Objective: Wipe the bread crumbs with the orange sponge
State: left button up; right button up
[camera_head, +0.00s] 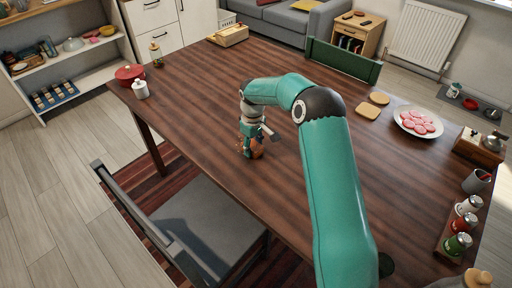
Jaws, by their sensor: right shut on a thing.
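My right gripper (254,150) points down at the dark wooden table (190,95), left of its middle and near its front edge. It is shut on the orange sponge (258,151), which shows only in part behind the fingers. The sponge is at or just above the table top; I cannot tell whether it touches. Small brownish specks beside the gripper may be bread crumbs, but they are too small to be sure. My left gripper is not in view.
A plate of pink slices (417,123), two bread slices (368,110) and a spice rack (461,226) stand at the right. A red pot (130,75) and a white jar (140,90) stand at the left end. A grey chair (205,215) is at the front. The table's back left is mostly clear.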

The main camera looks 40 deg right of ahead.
aim_at(238, 142)
jog(key=shift+w+a+r+p, duration=0.1)
jog(key=shift+w+p, duration=0.6)
jog(key=shift+w, duration=0.45)
jog(key=shift+w+a+p, duration=0.1)
jog(key=shift+w+p, duration=0.55)
jog(key=shift+w, duration=0.45)
jog(key=shift+w+a+f+p, duration=0.1)
jog(key=shift+w+p, duration=0.25)
jog(key=shift+w, duration=0.35)
jog(key=shift+w+a+f+p, duration=0.1)
jog(key=shift+w+p, duration=0.25)
jog(key=shift+w, duration=0.3)
jog(key=shift+r, duration=0.1)
jog(key=shift+d+r+p, duration=0.1)
jog(key=shift+r+p, duration=1.7)
jog(key=shift+r, duration=1.15)
jog(key=shift+r, duration=0.1)
notch_tip(238, 142, up, 3)
jog(key=shift+f+p, duration=0.1)
jog(key=shift+p, duration=1.05)
